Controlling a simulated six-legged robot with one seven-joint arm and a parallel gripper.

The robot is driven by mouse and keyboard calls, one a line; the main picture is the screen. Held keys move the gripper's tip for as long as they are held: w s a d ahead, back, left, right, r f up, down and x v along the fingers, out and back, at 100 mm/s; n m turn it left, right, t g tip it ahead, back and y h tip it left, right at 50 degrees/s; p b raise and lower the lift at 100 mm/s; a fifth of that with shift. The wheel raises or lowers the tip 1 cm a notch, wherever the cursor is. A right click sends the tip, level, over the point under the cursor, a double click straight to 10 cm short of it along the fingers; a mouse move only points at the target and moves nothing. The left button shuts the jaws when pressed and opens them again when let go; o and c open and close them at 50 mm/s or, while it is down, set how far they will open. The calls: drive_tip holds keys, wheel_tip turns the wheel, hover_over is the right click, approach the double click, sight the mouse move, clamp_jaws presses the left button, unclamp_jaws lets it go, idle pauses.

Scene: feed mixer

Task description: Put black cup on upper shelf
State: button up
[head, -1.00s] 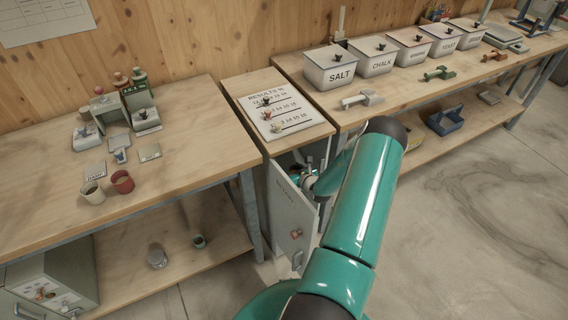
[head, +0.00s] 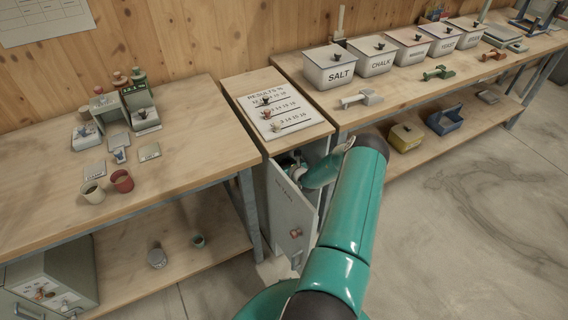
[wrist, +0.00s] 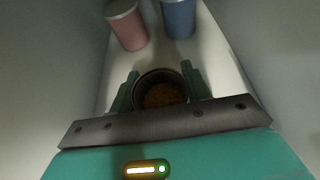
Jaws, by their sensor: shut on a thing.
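In the wrist view my gripper (wrist: 160,80) is shut on the black cup (wrist: 150,76), with one green finger on each side. The cup has a dark round rim and brown grainy contents. It is inside a narrow, pale-walled compartment, over a white shelf (wrist: 221,75); I cannot tell whether it touches the shelf. In the head view my arm reaches into the open grey cabinet (head: 287,203), and the cup and fingers are mostly hidden there.
A pink cup (wrist: 127,27) and a blue cup (wrist: 179,18) stand farther back on the shelf. Compartment walls are close on both sides. The cabinet door stands open beside my arm. A results board (head: 272,115) lies on the cabinet top.

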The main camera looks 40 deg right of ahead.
drive_tip(key=shift+f, duration=0.15)
drive_tip(key=o, duration=1)
drive_tip(key=shift+c, duration=0.2)
drive_tip(key=shift+r, duration=0.25)
drive_tip(key=v, duration=1.2)
